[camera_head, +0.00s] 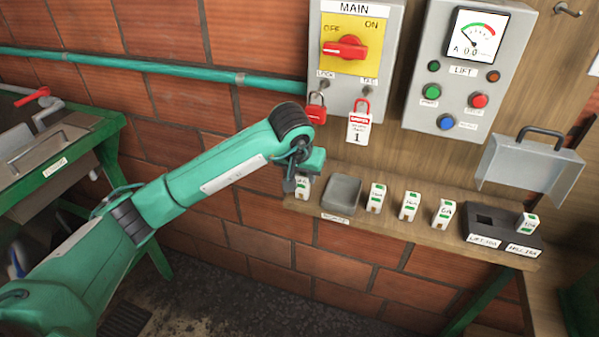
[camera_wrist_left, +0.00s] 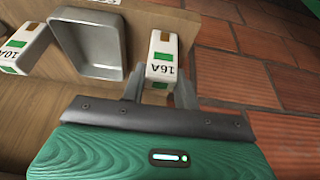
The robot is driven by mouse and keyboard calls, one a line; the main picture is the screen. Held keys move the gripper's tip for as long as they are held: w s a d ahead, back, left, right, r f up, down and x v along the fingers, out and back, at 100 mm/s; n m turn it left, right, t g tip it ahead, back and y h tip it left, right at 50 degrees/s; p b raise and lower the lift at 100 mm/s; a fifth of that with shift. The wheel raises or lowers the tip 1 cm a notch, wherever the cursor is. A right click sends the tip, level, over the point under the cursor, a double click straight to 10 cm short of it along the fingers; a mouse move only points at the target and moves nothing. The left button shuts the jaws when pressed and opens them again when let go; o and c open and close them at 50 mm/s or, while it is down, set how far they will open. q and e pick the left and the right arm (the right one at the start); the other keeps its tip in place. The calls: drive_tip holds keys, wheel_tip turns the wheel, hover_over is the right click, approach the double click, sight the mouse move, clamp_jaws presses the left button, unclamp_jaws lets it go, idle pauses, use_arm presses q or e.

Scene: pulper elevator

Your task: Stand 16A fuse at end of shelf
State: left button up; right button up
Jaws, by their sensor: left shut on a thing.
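The 16A fuse (camera_wrist_left: 163,57) is a white block with a green patch and "16A" on its face. It shows partly in the head view (camera_head: 302,189) at the left end of the wooden shelf (camera_head: 400,229), left of the grey tray. My left gripper (camera_wrist_left: 159,86) is shut on it, one finger on each side of its near part; the gripper (camera_head: 308,166) hides part of it in the head view. The fuse looks upright at the shelf's end; whether its base touches the shelf is hard to tell. My right gripper is not in view.
The empty grey tray (camera_head: 341,193) stands close beside the fuse. Several white fuses, one marked 10A (camera_wrist_left: 22,47), stand to its right in the head view, then a dark fuse holder (camera_head: 480,221). The MAIN switch box (camera_head: 352,80) hangs above. Brick wall lies beyond the shelf end.

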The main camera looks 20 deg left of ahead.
use_arm(q)
drive_tip(key=shift+f, duration=0.2)
drive_tip(key=o, duration=1)
drive_tip(key=shift+r, duration=0.15)
drive_tip(key=shift+r, duration=0.25)
drive_tip(key=shift+b+v, duration=1.2)
drive_tip(key=shift+v, duration=4.65)
